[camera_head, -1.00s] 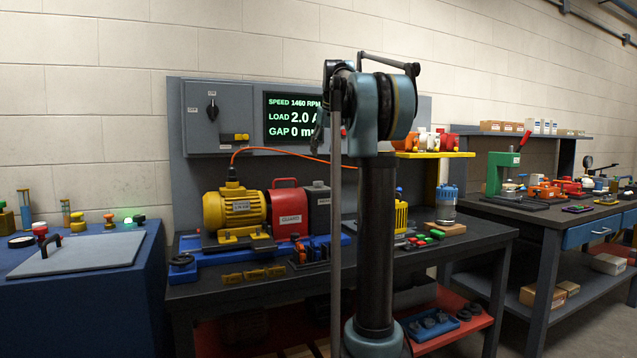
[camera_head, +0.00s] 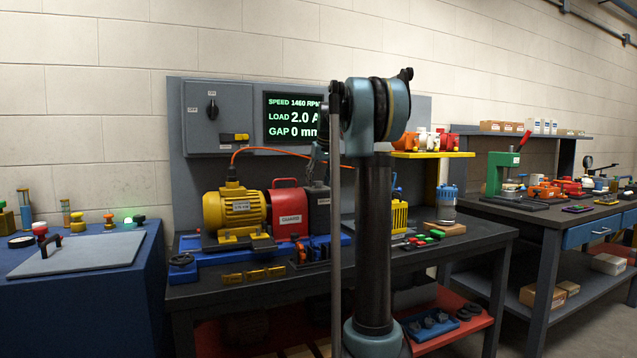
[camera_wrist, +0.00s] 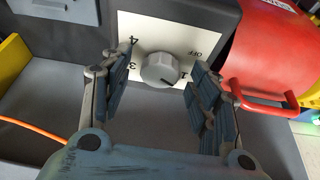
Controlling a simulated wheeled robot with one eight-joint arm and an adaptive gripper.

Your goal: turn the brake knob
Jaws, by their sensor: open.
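The brake knob (camera_wrist: 160,70) is a round grey knob on a white dial plate (camera_wrist: 158,30) marked OFF, 1, 3 and 4 in the wrist view. A dark line shows on its lower right side; its exact setting is hard to read. My gripper (camera_wrist: 161,58) is open, with one finger on each side of the knob and visible gaps to both. In the head view the dark grey brake housing (camera_head: 318,208) stands right of the red guard (camera_head: 286,210). My gripper hangs above it, partly hidden by my arm; the knob cannot be made out there.
The red guard's handle (camera_wrist: 262,104) lies close to the right finger in the wrist view. An orange cable (camera_head: 270,149) arches from the yellow motor (camera_head: 235,212) behind the housing. The display (camera_head: 293,118) reads LOAD 2.0 and GAP 0.

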